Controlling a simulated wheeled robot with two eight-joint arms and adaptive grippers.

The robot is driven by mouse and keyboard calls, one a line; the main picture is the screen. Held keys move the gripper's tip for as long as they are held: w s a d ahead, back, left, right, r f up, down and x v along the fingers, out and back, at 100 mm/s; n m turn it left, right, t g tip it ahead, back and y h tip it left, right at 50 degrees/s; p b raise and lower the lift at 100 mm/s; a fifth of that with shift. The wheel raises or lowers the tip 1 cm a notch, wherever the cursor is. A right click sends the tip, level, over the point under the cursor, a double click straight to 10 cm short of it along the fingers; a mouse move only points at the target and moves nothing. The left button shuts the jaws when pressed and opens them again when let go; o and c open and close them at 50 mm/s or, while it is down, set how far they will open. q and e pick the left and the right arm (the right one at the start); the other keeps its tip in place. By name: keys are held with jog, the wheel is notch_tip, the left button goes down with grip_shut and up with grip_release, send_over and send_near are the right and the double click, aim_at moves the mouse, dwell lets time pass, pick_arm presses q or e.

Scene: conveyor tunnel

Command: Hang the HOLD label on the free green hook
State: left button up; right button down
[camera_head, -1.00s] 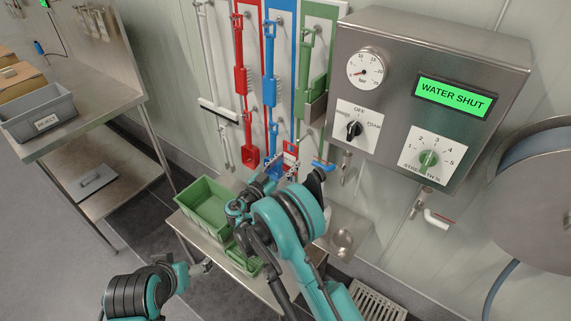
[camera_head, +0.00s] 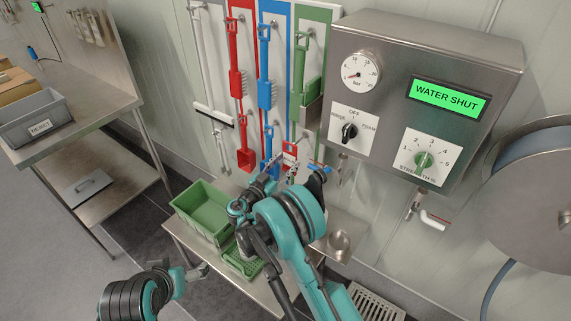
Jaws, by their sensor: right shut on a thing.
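A small red-and-white label (camera_head: 290,149), its writing too small to read, shows in front of the lower end of the green strip (camera_head: 318,42) on the wall. My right gripper (camera_head: 285,172) is shut on it, just below, with its fingers partly hidden by my arm. I cannot make out a bare green hook. My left gripper (camera_head: 199,271) is low at the left, away from the wall; its jaws are too small to read.
Red tools (camera_head: 236,83) and blue tools (camera_head: 265,87) hang left of the green strip. A steel control box (camera_head: 390,75) juts out at its right. A green crate (camera_head: 183,204) stands on the low table below. A grey REJECT bin (camera_head: 40,124) is far left.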

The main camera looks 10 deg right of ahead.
aim_at(290, 162)
jog(key=shift+d, duration=0.1)
jog(key=shift+b+x, duration=0.4)
jog(key=shift+x, duration=2.3)
jog(key=shift+f+b, duration=0.8)
jog(key=shift+f, duration=0.15)
jog(key=c, duration=0.6)
grip_release()
jog(key=v, duration=1.2)
